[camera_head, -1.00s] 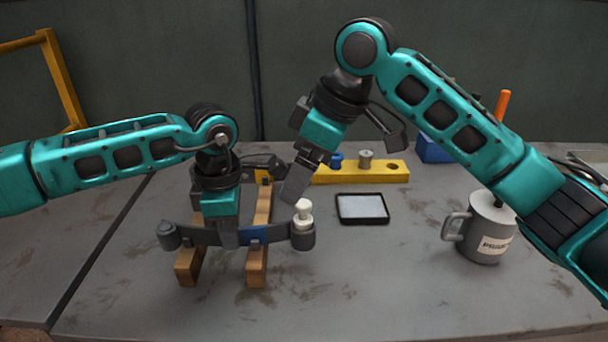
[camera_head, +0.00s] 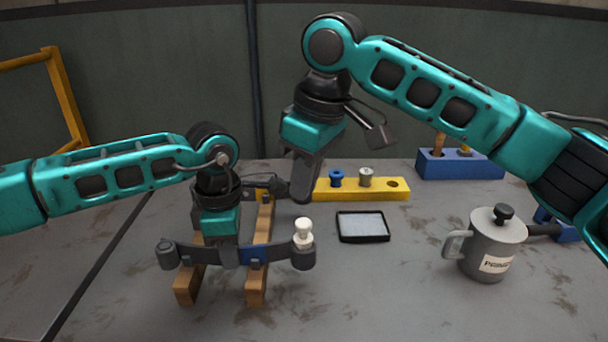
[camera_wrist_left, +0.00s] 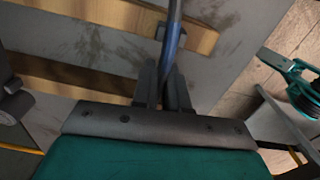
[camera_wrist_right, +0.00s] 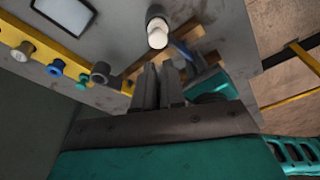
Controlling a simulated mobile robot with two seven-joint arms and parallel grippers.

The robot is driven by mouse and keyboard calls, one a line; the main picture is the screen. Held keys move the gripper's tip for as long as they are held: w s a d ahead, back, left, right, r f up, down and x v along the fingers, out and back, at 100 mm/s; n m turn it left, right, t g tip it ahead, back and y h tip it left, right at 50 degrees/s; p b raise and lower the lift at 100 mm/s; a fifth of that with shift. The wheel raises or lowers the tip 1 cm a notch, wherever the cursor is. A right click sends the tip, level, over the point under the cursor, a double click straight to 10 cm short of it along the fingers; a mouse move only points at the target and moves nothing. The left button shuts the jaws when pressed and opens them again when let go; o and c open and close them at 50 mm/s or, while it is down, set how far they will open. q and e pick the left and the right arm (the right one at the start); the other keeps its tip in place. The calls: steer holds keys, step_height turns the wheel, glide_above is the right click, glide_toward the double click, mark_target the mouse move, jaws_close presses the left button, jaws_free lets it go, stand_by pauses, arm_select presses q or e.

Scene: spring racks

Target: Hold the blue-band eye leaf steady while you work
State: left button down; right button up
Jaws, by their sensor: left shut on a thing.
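The dark leaf (camera_head: 200,253) with a blue band (camera_head: 255,255) lies across two wooden blocks and has an eye at each end. My left gripper (camera_head: 229,260) is shut on the leaf just left of the band. In the left wrist view the leaf (camera_wrist_left: 175,40) runs up from between my fingers. A white stepped bushing (camera_head: 303,232) stands upright at the right eye (camera_head: 303,259), its lower part hidden. My right gripper (camera_head: 303,196) is above the bushing, apart from it. Its fingers look closed together and empty in the right wrist view (camera_wrist_right: 158,70).
A yellow rack (camera_head: 350,194) with a blue and a grey bushing stands behind. A black-framed tray (camera_head: 363,227) lies to the right. A grey lidded mug (camera_head: 490,245) and a blue tool block (camera_head: 480,167) are further right. The table front is clear.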

mark_target(302, 221)
arm_select(q)
steer(key=shift+w+r, duration=0.1)
arm_select(e)
steer(key=shift+f, duration=1.8)
jaws_close()
steer(key=shift+f, duration=0.95)
stand_by(0.7)
steer(key=shift+r, duration=0.15)
steer(key=shift+r, duration=3.45)
arm_select(q)
steer(key=c, duration=1.1)
jaws_free()
